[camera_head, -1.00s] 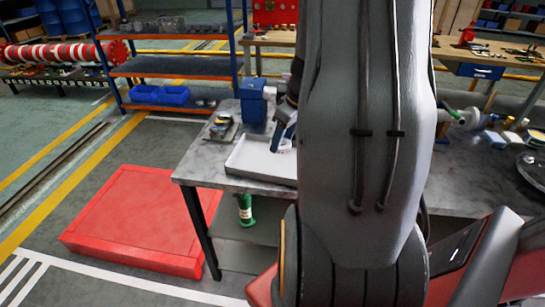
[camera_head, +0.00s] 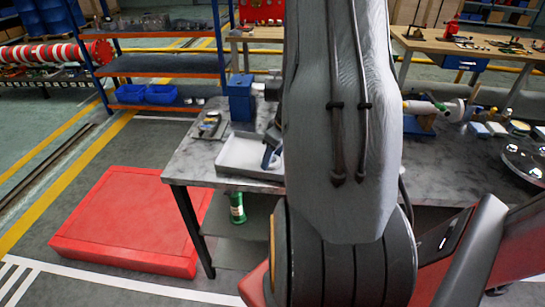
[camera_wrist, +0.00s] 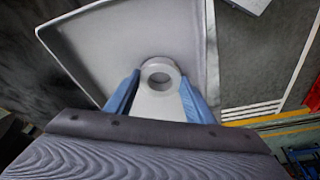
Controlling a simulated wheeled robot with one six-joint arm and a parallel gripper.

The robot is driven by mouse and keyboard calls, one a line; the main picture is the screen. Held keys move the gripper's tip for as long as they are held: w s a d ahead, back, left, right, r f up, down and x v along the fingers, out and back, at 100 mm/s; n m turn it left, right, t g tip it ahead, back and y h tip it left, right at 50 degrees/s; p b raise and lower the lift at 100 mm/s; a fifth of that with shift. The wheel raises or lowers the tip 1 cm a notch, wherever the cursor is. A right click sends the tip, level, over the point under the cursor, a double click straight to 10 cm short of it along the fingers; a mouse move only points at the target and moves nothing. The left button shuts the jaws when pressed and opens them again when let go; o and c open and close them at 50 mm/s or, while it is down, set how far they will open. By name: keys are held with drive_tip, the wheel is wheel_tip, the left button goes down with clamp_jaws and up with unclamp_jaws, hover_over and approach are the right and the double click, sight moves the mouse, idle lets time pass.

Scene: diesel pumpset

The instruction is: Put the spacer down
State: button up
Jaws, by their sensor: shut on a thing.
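The spacer (camera_wrist: 160,65) is a pale grey ring with a round hole, seen in the wrist view between two blue fingers. My gripper (camera_wrist: 160,84) is shut on it, one finger at each side. Behind the ring is the inside of a white tray (camera_wrist: 110,42); I cannot tell whether the ring touches its floor. In the head view the tray (camera_head: 236,171) lies on the grey workbench. My gripper (camera_head: 269,155) shows there as blue fingers over the tray's right part, partly hidden by my arm. The spacer is not visible in that view.
A blue block-like device (camera_head: 240,102) stands behind the tray, and a small plate with parts (camera_head: 210,127) lies left of it. A green bottle (camera_head: 237,208) stands on the shelf below. A red platform (camera_head: 130,222) is on the floor to the left.

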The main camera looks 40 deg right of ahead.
drive_tip(key=shift+f, duration=0.15)
drive_tip(key=o, duration=1.1)
drive_tip(key=shift+r, duration=0.35)
drive_tip(key=b+v, duration=0.1)
drive_tip(key=v, duration=1)
drive_tip(key=shift+r, duration=0.35)
drive_tip(key=s+a+m+g, duration=0.1)
drive_tip(key=s+a+m, duration=0.1)
drive_tip(key=a, duration=2.8)
drive_tip(key=shift+s+g+h, duration=0.4)
drive_tip(key=shift+s, duration=0.1)
